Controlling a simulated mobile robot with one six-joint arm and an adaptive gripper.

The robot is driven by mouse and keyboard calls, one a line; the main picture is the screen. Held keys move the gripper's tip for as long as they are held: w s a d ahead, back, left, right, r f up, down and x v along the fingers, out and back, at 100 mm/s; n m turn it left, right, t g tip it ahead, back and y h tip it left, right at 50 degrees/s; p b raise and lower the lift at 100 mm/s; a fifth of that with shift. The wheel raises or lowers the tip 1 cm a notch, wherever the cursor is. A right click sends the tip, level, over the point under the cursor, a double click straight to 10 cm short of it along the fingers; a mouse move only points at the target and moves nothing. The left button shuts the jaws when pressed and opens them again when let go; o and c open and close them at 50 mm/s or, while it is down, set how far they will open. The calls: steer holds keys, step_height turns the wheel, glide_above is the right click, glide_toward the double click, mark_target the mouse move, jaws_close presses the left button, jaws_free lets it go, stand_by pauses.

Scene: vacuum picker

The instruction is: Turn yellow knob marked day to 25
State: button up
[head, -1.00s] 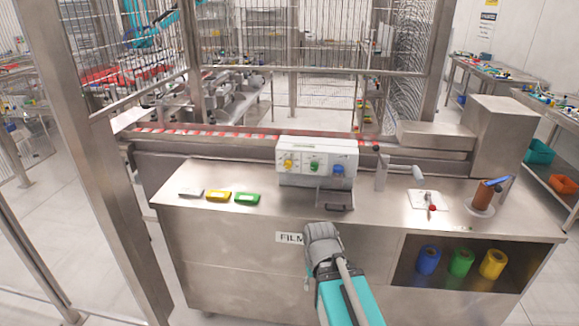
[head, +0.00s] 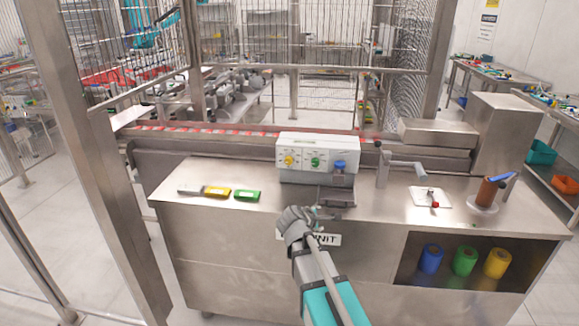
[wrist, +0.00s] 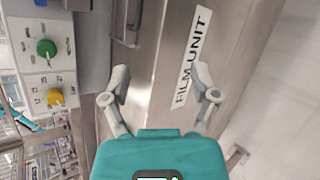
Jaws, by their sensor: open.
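The yellow knob (head: 289,160) is the leftmost of three knobs on the front of a white control box (head: 318,143) on the steel bench. It also shows in the wrist view (wrist: 56,97) at the left, with printed marks around it too small to read. The green knob (head: 315,162) and blue knob (head: 340,166) sit to its right; the green one shows in the wrist view too (wrist: 46,48). My gripper (wrist: 163,84) is open and empty. In the head view it is in front of the bench edge, below and apart from the box.
A grey metal piece with a dark handle (head: 336,197) sits before the box. White, yellow and green blocks (head: 217,192) lie left of it. A crank (head: 400,168) and a white plate with a red-tipped lever (head: 431,197) stand right. Colored rolls (head: 464,261) are on the shelf below.

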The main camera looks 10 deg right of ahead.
steer(key=w+a+r+n+t+b, duration=0.1)
steer(key=w+a+r+n+t, duration=0.35)
steer(key=w+n, duration=0.4)
steer(key=n+t+y+b, duration=0.15)
steer(key=n+t, duration=0.25)
steer(key=n, duration=0.7)
glide_toward(288, 162)
steer(key=s, duration=0.4)
steer(key=shift+w+a+r+y, duration=0.1)
steer(key=shift+w+a+y, duration=0.1)
steer(key=shift+a+y, duration=0.15)
steer(key=x, duration=1.3)
steer(key=shift+w+d+r, duration=0.1)
steer(key=shift+w, duration=0.25)
jaws_close()
steer(key=shift+m, duration=0.25)
